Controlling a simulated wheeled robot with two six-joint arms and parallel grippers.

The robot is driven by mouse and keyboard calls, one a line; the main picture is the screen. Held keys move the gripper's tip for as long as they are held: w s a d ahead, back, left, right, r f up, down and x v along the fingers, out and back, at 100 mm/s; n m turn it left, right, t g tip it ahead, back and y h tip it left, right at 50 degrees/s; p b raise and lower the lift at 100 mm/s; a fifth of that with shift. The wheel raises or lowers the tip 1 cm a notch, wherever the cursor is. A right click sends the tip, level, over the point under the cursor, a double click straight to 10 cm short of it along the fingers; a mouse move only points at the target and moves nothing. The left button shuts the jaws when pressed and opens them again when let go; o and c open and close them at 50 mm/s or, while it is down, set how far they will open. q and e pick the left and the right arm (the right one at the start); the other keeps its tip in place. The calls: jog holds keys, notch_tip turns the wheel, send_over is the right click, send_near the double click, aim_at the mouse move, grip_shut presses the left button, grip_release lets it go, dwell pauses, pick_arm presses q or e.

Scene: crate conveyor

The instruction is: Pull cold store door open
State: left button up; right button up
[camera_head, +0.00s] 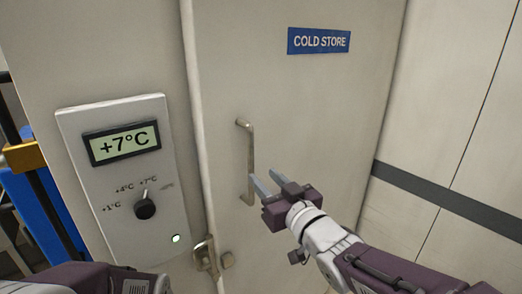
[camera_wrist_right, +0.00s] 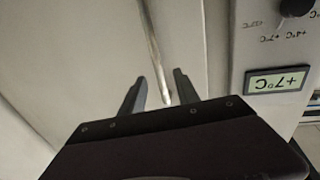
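The cold store door (camera_head: 300,130) is a large pale panel with a blue "COLD STORE" sign (camera_head: 319,41); it looks shut against its frame. Its handle (camera_head: 250,150) is a vertical metal bar near the door's left edge. My right gripper (camera_head: 262,181) is open at the lower part of the handle, fingers pointing at it. In the right wrist view the handle (camera_wrist_right: 152,40) runs down between the two open fingertips (camera_wrist_right: 160,82), with a gap on each side; contact cannot be seen. My left gripper is out of view; only part of my left arm shows at the bottom left.
Left of the door is a control panel (camera_head: 110,190) with a +7°C display (camera_head: 124,143) and a black knob (camera_head: 145,208). A metal latch (camera_head: 206,256) sits low at the door's left edge. A panelled wall (camera_head: 440,130) stands close on the right. Blue and yellow equipment (camera_head: 45,200) is at far left.

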aim_at(253, 164)
jog(key=p+x, duration=0.1)
jog(key=x, duration=0.2)
jog(key=p+x, duration=0.1)
jog(key=x, duration=0.2)
jog(key=p+x, duration=0.1)
jog(key=x, duration=0.2)
jog(key=shift+w+d+f, duration=0.15)
jog(key=shift+d+f, duration=0.1)
jog(key=shift+a, duration=0.25)
jog(key=shift+w+d, duration=0.1)
jog(key=shift+w, duration=0.05)
jog(key=shift+f, duration=0.1)
jog(key=c, duration=0.3)
jog(key=shift+w, duration=0.1)
grip_shut()
